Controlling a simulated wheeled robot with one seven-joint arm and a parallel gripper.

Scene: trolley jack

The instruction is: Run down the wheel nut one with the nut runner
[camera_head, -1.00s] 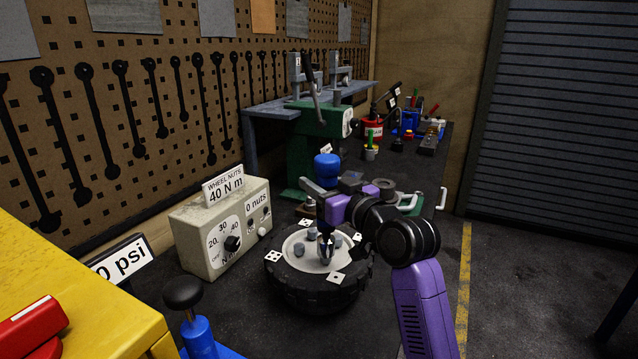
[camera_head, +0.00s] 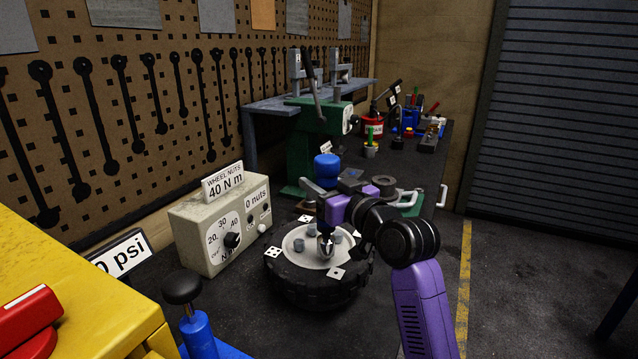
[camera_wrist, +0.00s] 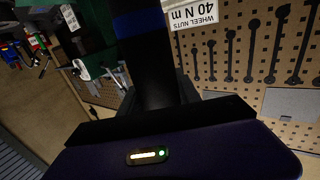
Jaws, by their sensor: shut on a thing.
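The nut runner (camera_head: 326,167) has a blue top and stands upright in my gripper (camera_head: 328,203), which is shut on it. In the wrist view its dark body (camera_wrist: 155,65) rises from my gripper, with a blue band near the top edge. Its metal socket (camera_head: 326,245) points down over the pale hub of the wheel (camera_head: 318,290), which lies flat on the bench. Several grey nuts (camera_head: 298,244) show on the hub. Pip-marked white plates (camera_head: 337,272) sit round the rim; the one-pip plate is at the front. I cannot tell whether the socket touches a nut.
A torque controller (camera_head: 220,225) left of the wheel shows "40 N m" and "0 nuts". A yellow cabinet (camera_head: 90,300) and a black-knobbed blue tool (camera_head: 195,325) are at front left. A green press (camera_head: 320,125) stands behind. The floor at right is clear.

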